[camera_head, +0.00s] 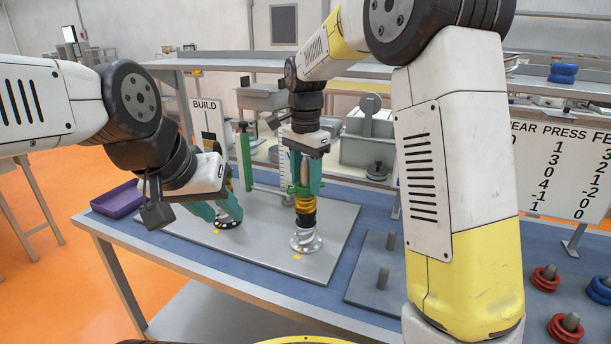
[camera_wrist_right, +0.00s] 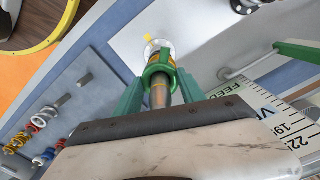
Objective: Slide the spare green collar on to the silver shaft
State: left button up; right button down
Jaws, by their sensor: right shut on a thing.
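My right gripper (camera_head: 304,189) points down over the silver shaft (camera_wrist_right: 159,94), its green fingers on either side. It is shut on the green collar (camera_wrist_right: 158,71), a ring that in the right wrist view surrounds the shaft. Below it in the head view are yellow collars (camera_head: 304,204) and a black one (camera_head: 305,220), above a silver flange (camera_head: 305,241). My left gripper (camera_head: 226,213) is low over a black flange (camera_head: 228,223) on the grey plate. Its teal fingers straddle something there; whether they grip is unclear, and the arm hides part of it.
A green post (camera_head: 245,153) and a white scale (camera_head: 284,163) stand close behind the shaft. A purple tray (camera_head: 118,200) lies at the left. A dark peg board (camera_head: 366,283) and red (camera_head: 545,279) and blue rings (camera_head: 600,290) are at the right. The grey plate's front is clear.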

jog(key=c, duration=0.6)
grip_release()
jog(key=shift+r, duration=0.1)
notch_tip(320, 180, up, 8)
jog(key=shift+f, duration=0.15)
